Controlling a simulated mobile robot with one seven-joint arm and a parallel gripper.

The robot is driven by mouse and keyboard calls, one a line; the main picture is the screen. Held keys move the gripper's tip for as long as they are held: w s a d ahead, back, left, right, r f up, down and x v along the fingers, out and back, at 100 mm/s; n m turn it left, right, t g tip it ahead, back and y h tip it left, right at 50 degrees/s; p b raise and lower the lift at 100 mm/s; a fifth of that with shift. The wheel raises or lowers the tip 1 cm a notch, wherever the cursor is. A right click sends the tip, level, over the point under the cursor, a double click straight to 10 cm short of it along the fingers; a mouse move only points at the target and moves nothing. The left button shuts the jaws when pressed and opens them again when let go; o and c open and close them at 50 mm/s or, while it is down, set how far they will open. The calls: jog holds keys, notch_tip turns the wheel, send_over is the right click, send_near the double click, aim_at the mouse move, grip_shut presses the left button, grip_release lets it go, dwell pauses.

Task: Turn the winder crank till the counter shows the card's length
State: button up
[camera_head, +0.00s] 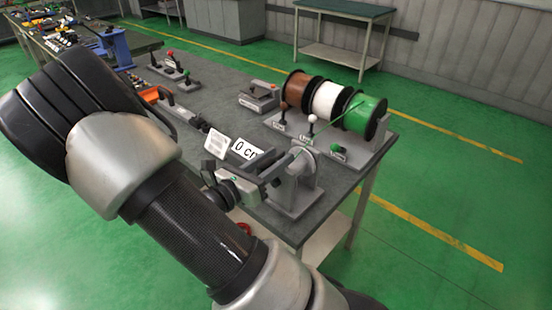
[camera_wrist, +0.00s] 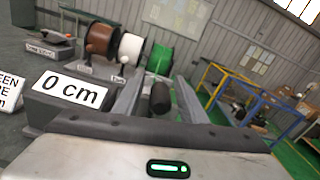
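The winder (camera_head: 298,192) stands at the near corner of the grey bench, with a grey round part on an upright. Its counter (camera_head: 246,150) reads "0 cm", also large in the wrist view (camera_wrist: 72,90). A white card (camera_head: 217,146) stands left of the counter; the wrist view shows only its cut-off edge (camera_wrist: 8,92) with "EEN", "RE" and "m", the number unseen. My gripper (camera_head: 277,168) is at the winder. In the wrist view my gripper (camera_wrist: 157,92) has its fingers apart, with the dark crank handle (camera_wrist: 160,97) between them and gaps visible on both sides.
Brown (camera_head: 297,88), white (camera_head: 328,98) and green (camera_head: 366,115) wire spools stand on a rack behind the winder, with small levers in front. A grey tool with an orange handle (camera_head: 260,95) sits left of them. My arm hides the bench's near left part.

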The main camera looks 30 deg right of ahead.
jog(key=shift+w+d, duration=0.1)
jog(key=shift+d, duration=0.1)
grip_shut()
dwell(0.3)
